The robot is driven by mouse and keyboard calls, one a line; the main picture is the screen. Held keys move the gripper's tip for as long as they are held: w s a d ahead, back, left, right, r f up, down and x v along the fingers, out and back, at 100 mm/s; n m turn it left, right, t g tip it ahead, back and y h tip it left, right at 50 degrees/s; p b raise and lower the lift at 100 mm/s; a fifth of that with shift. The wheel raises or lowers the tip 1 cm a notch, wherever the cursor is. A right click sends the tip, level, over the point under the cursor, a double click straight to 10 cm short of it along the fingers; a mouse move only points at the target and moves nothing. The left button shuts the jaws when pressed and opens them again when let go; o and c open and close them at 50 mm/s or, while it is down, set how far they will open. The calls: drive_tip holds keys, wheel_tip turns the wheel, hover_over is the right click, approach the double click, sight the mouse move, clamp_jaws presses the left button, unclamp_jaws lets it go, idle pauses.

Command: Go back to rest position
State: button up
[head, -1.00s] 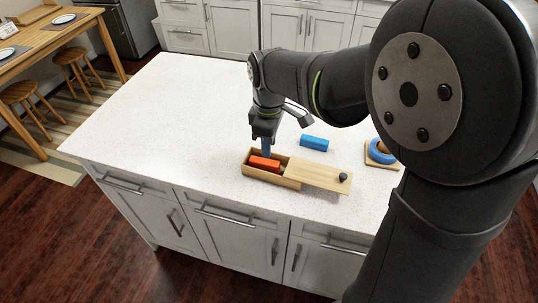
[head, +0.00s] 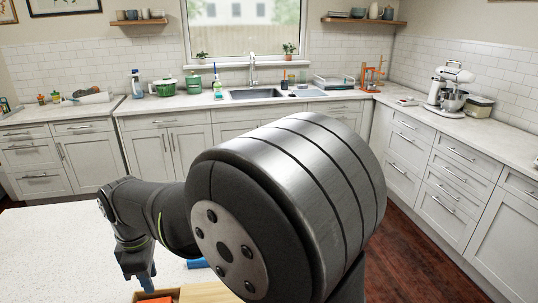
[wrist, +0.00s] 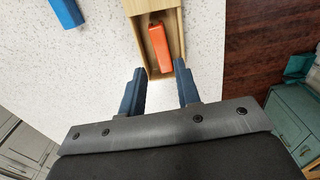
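My gripper (wrist: 161,74) is open, its two dark blue fingers apart with nothing between them. It points down at the near end of an open wooden box (wrist: 179,45). In the wrist view an orange-red block (wrist: 158,48) lies inside the box, just beyond the fingertips. In the head view my gripper (head: 147,284) is low at the left, and only the top of the box (head: 139,296) and a sliver of the block show. The light wooden lid (head: 208,292) lies to the right, partly hidden by my arm.
A blue block (wrist: 67,12) lies on the white speckled counter (wrist: 80,70), apart from the box. It also shows in the head view (head: 197,264). A sink (head: 255,95) and cabinets line the far wall.

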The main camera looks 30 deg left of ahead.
sight(159, 301)
wheel_tip(159, 301, down, 10)
drive_tip(key=shift+r, duration=0.15)
wheel_tip(159, 301, up, 3)
drive_tip(key=shift+f, duration=0.15)
drive_tip(key=shift+r, duration=0.65)
